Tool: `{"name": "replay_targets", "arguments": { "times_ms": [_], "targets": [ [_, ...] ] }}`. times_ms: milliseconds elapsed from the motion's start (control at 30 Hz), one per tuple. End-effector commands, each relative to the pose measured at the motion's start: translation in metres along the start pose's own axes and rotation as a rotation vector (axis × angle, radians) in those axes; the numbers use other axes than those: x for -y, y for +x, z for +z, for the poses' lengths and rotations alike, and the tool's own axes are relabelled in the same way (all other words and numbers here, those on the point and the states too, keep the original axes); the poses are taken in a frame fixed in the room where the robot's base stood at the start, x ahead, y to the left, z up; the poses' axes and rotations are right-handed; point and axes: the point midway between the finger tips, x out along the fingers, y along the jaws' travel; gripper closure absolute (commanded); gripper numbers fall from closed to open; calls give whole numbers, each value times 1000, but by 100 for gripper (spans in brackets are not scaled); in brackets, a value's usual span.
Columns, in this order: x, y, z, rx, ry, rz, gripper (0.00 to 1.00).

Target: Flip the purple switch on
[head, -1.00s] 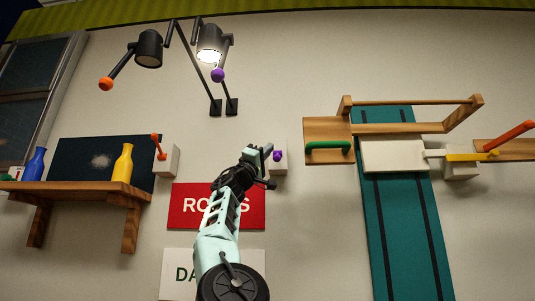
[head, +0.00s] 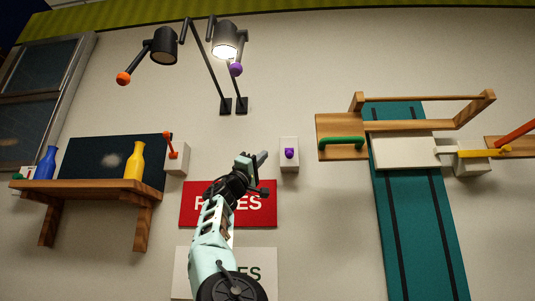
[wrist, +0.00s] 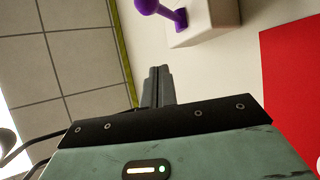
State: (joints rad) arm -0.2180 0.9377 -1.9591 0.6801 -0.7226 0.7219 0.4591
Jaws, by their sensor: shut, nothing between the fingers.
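The purple switch (head: 289,153) is a purple knob on a white wall box (head: 289,167). In the head view the knob appears near the box's middle, facing me. In the wrist view its purple lever (wrist: 163,11) stands out from the white box (wrist: 206,24) at the top. My gripper (head: 262,158) is just left of the box, with a small gap in the picture and nothing held. In the wrist view its closed fingers (wrist: 157,86) are below the lever, apart from it. The lamp with the purple ball (head: 225,40) is lit.
A dark lamp with an orange ball (head: 163,46) hangs beside the lit one. A red sign (head: 262,205) is behind my arm. A wooden rack (head: 340,125) is right of clear wall.

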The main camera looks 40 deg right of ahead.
Motion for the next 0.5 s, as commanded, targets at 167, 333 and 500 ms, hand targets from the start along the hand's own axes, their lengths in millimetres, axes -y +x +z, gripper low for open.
{"name": "replay_targets", "arguments": {
  "times_ms": [167, 333, 500],
  "targets": [
    [12, -21, -2, -1, 1, -1, 100],
    [15, -25, -3, -1, 2, 0, 100],
    [15, -25, -3, -1, 2, 0, 100]
  ]
}}
